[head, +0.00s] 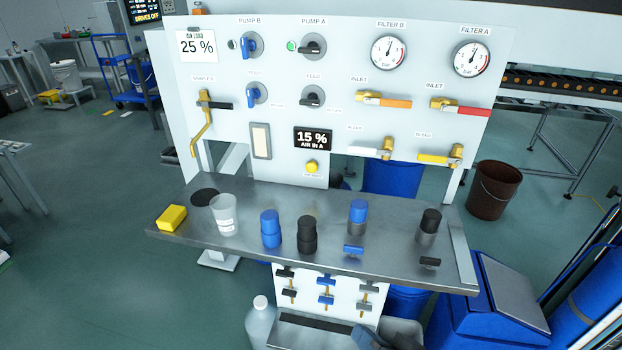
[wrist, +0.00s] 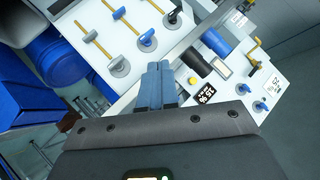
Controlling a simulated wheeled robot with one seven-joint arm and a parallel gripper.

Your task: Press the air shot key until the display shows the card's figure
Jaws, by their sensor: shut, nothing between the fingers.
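The card (head: 197,46) at the panel's upper left reads "AIR LOAD 25 %". The display (head: 313,139) low in the panel's middle reads "15 % AIR IN A". The air shot key (head: 312,167) is a round yellow button just below the display, with nothing touching it. My gripper (head: 371,338) shows partly at the bottom edge of the head view, below the shelf and well away from the key. In the wrist view its blue fingers (wrist: 158,84) are together and empty. The display (wrist: 207,96) and the card (wrist: 272,83) also show there, tilted.
A metal shelf (head: 340,257) juts out below the key. It bears a yellow block (head: 171,218), a clear cup (head: 224,216) and several blue and black capped cylinders. Valves and gauges fill the panel. Small T-handled valves (head: 326,291) sit under the shelf.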

